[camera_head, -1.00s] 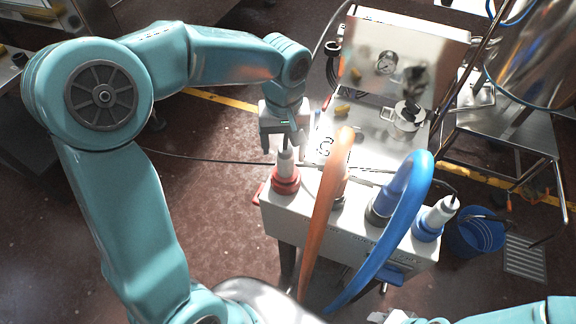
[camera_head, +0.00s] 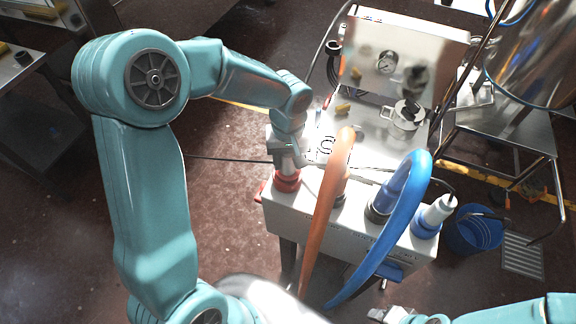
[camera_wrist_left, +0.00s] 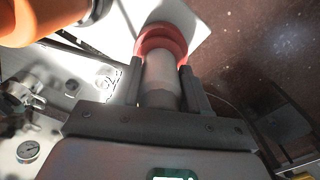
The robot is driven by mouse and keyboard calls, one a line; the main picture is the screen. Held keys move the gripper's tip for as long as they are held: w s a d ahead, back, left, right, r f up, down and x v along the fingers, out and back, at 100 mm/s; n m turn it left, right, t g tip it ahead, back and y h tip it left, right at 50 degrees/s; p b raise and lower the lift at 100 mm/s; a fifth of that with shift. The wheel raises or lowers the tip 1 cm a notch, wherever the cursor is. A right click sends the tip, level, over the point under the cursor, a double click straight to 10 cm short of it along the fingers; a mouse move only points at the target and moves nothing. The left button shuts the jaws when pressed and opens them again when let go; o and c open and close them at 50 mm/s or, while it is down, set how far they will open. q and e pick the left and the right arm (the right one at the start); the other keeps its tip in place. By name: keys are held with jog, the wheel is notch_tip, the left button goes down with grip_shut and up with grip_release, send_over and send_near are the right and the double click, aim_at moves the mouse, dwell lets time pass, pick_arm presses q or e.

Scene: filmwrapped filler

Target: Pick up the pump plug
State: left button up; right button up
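The pump plug (camera_wrist_left: 160,75), a pale grey cylinder, stands in a red socket ring (camera_head: 286,181) at the left end of the white pump box (camera_head: 335,222). My left gripper (camera_head: 288,160) is lowered over the plug and hides most of it in the head view. In the left wrist view, the two dark fingers (camera_wrist_left: 162,82) stand on either side of the plug, with narrow gaps. The red collar (camera_wrist_left: 162,40) shows just beyond the fingertips. Part of my right gripper (camera_head: 400,315) shows at the bottom edge; its fingers cannot be made out.
An orange hose (camera_head: 325,215) and a thick blue hose (camera_head: 385,250) rise from the box to the right of the plug. A white-and-blue plug (camera_head: 434,217) stands at its right end. A blue bucket (camera_head: 473,234) stands right.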

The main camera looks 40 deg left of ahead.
pick_arm(q)
jog(key=shift+s+r, duration=0.1)
jog(key=shift+s, duration=0.05)
jog(key=shift+c, duration=0.8)
